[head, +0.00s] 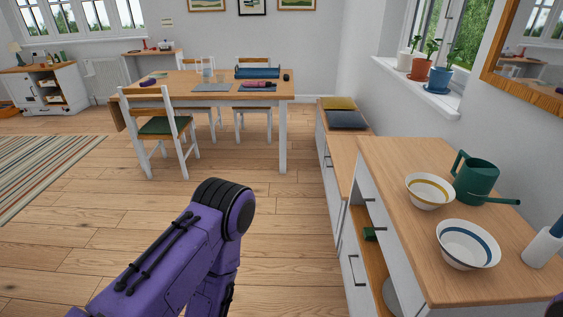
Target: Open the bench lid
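A low white bench with a flat wooden top (342,150) stands along the right wall, behind the nearer cabinet. I take this top to be the lid; it looks shut. A yellow cushion (338,103) and a dark grey cushion (347,120) lie at its far end. The near part of the bench is partly hidden by the cabinet. My purple left arm comes in from the bottom left and bends down, with its gripper out of the picture.
The nearer cabinet's wooden top (400,185) holds a yellow-banded bowl (430,191), a blue-banded bowl (467,245), a green watering can (476,181) and a white bottle (545,246). A dining table (215,97) with chairs stands further back. The wooden floor (280,220) left of the bench is clear.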

